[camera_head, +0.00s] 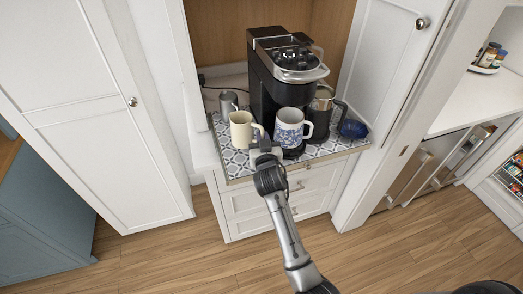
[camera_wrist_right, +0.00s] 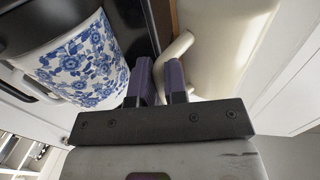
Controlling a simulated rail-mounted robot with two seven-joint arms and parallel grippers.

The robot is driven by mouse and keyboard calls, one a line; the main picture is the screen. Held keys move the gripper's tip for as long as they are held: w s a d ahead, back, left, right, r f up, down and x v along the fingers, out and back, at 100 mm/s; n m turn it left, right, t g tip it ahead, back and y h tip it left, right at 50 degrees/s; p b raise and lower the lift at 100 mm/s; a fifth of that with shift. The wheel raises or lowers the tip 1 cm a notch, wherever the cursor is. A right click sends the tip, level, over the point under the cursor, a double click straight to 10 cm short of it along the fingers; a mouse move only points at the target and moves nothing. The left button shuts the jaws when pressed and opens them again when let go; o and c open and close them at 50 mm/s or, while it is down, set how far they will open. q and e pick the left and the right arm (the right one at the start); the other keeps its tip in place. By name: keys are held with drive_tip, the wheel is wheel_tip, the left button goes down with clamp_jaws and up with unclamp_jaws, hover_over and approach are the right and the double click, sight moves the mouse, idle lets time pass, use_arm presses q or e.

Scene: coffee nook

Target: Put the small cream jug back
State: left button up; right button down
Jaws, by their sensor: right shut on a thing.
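The small cream jug (camera_head: 240,130) is upright at the front left of the patterned mat (camera_head: 333,146); I cannot tell whether its base touches the mat. Its handle faces right. My right gripper (camera_head: 263,146) reaches in from the front and is shut on that handle. In the right wrist view, the two purple fingertips (camera_wrist_right: 158,80) sit either side of the jug's handle, with the cream jug body (camera_wrist_right: 222,45) to the right. My left gripper is not in view.
A blue-flowered mug (camera_head: 289,128) stands close to the right of my gripper, in front of the black coffee machine (camera_head: 266,85). A metal canister (camera_head: 229,103) is behind the jug. A steel carafe (camera_head: 322,105) and a dark blue object (camera_head: 353,128) are at right.

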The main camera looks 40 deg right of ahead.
drive_tip(key=shift+f+b, duration=0.45)
drive_tip(key=shift+f, duration=1.75)
drive_tip(key=shift+f, duration=0.15)
drive_tip(key=c, duration=1.2)
unclamp_jaws()
drive_tip(key=shift+o, duration=0.2)
drive_tip(key=shift+a, duration=0.1)
